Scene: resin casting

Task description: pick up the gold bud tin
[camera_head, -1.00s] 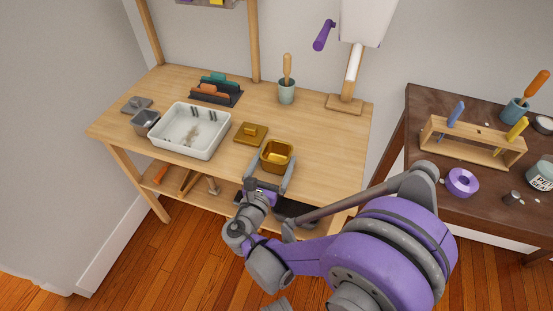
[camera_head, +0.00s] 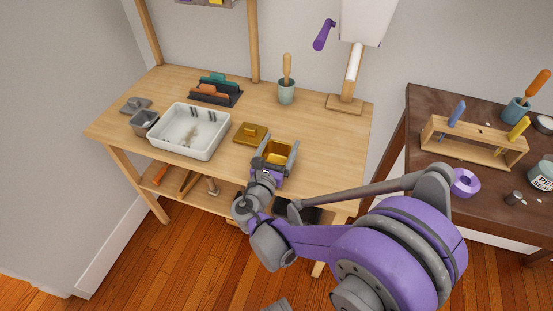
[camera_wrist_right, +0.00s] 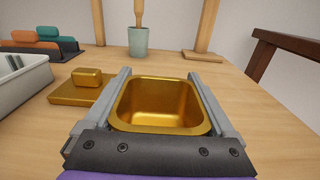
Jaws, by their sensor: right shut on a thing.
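The gold bud tin (camera_head: 276,153) is an open, square, gold-coloured tin near the front edge of the wooden bench. In the right wrist view the tin (camera_wrist_right: 160,103) sits upright between the two grey fingers, and its inside looks empty. My right gripper (camera_head: 275,152) is shut on the tin, one finger along each side. I cannot tell whether the tin's base touches the bench. A gold lid with a block handle (camera_head: 251,133) lies on the bench just left of the tin; it also shows in the right wrist view (camera_wrist_right: 84,88). My left gripper is not in view.
A white tray (camera_head: 218,147) and a small grey tin (camera_head: 145,121) stand to the left. A dark rack (camera_head: 217,95) and a cup with a wooden-handled tool (camera_head: 286,94) are behind. The bench (camera_head: 328,140) is clear right of the tin.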

